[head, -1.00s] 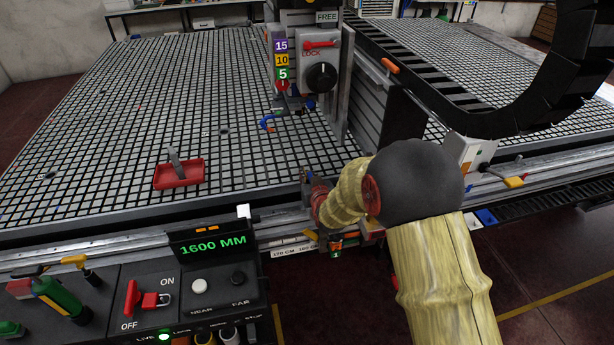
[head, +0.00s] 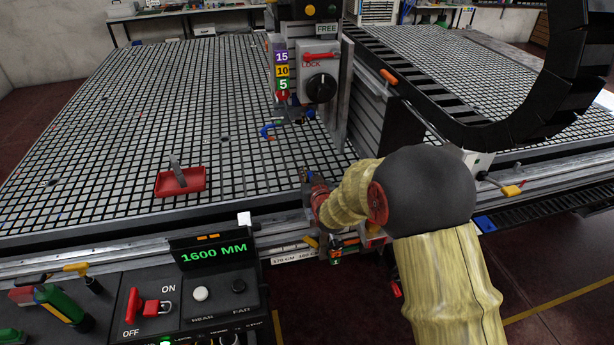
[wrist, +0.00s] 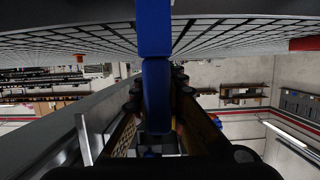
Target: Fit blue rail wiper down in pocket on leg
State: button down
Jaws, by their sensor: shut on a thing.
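The blue rail wiper (wrist: 156,95) is in the wrist view, standing upright in the picture between the two fingers of my gripper (wrist: 156,112). My gripper is shut on it. In the head view my gripper (head: 307,177) shows only in small part beyond my wrist, low by the table's front edge, and I cannot make out the wiper there. The gantry leg (head: 335,110) rises from the table behind my gripper. I cannot make out the pocket on the leg in either view.
A red tray (head: 163,184) with a grey piece lies on the grid table (head: 110,130). A small blue curved part (head: 267,131) is by the leg's foot. A control console (head: 196,292) stands front left. A black cable chain (head: 480,135) curves at right. The grid left of the leg is mostly clear.

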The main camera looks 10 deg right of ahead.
jog(key=shift+r, duration=0.6)
jog(key=shift+b, duration=0.55)
dwell(1.8)
jog(key=shift+f+b, duration=1.95)
jog(key=shift+f, duration=0.4)
jog(key=shift+f, duration=1)
jog(key=c, duration=1.8)
grip_release()
jog(key=shift+f, duration=0.15)
jog(key=shift+o, duration=0.3)
jog(key=shift+s, duration=0.15)
jog(key=v, duration=1.1)
jog(key=shift+s+r, duration=0.3)
jog(key=shift+r, duration=0.1)
